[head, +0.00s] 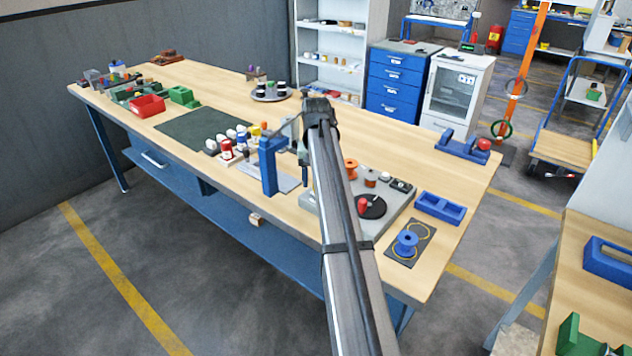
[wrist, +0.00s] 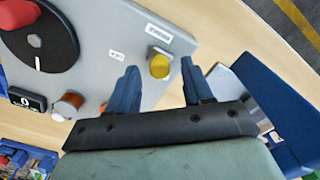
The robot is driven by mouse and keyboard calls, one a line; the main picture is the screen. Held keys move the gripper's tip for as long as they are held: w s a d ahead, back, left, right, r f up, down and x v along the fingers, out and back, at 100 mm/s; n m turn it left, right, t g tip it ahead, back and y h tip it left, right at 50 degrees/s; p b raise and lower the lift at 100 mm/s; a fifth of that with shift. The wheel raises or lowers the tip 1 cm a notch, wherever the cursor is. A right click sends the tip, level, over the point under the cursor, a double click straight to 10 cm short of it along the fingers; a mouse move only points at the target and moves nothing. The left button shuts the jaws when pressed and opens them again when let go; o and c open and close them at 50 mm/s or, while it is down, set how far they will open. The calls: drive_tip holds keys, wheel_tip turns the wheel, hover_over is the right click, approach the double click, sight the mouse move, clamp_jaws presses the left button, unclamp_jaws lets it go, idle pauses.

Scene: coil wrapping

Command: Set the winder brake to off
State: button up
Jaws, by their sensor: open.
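The winder is a grey panel (head: 335,213) on the bench, with a black disc (head: 378,210) carrying a red knob (head: 362,204). In the wrist view its panel (wrist: 108,25) holds a yellow-topped round knob (wrist: 159,66), with small labels by it that I cannot read surely. I cannot tell for certain whether this knob is the brake or how it is set. My gripper (wrist: 158,72) is open, its blue fingers on either side of the knob in this view, with gaps showing. In the head view my gripper (head: 305,176) hangs over the panel's far left end; my arm hides part of the panel.
A blue upright stand (head: 268,165) is close to the left of my gripper. A copper-coloured knob (wrist: 68,105) and a black counter (wrist: 27,99) are on the panel. An orange spool (head: 351,165) stands toward its back. A blue tray (head: 440,208) lies to the right.

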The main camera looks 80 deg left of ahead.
drive_tip(key=shift+f, duration=0.6)
clamp_jaws()
idle(0.4)
